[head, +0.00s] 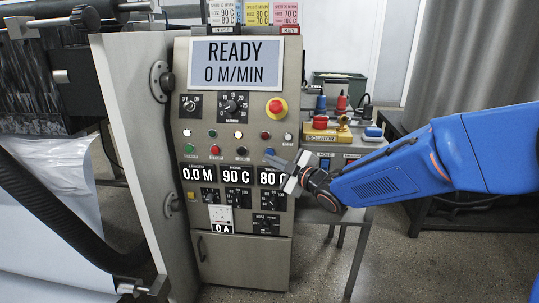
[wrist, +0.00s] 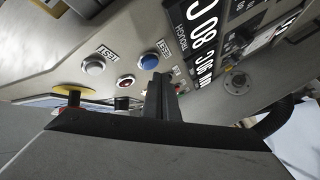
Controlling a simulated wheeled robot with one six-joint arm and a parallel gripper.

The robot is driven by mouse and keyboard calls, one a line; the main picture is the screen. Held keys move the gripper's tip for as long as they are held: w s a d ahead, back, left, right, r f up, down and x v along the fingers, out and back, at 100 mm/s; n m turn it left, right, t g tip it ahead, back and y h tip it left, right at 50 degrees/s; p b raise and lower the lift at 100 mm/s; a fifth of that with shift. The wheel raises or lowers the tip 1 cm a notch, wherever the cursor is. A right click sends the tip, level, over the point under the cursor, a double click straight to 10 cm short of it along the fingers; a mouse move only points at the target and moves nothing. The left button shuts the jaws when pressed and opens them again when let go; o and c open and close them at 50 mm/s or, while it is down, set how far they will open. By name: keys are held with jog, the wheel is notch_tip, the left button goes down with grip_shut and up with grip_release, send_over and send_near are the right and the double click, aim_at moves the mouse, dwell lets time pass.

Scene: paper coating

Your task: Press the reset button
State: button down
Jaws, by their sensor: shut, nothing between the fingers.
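The blue button (wrist: 149,61) shows in the wrist view with a small label beside it that seems to read RESET. In the head view it shows as a small blue spot (head: 269,151) in the lower button row of the grey control panel (head: 245,255). My gripper (head: 271,159) is shut and empty, its fingers pointing left at the panel just below the blue button. In the wrist view the fingertips (wrist: 160,78) appear right beside the button's edge. I cannot tell whether they touch it.
A white button (wrist: 95,66) and a dark red button (wrist: 125,80) sit close by. A red emergency stop (head: 276,108) is above. The panel's display (head: 235,65) reads READY, 0 M/MIN. A small table with an isolator box (head: 325,136) stands to the right.

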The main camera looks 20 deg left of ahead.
jog(key=shift+s+d, duration=0.2)
jog(key=shift+s, duration=0.6)
jog(key=shift+s+d, duration=0.2)
jog(key=shift+s, duration=0.6)
jog(key=shift+s+d, duration=0.2)
jog(key=shift+s, duration=0.6)
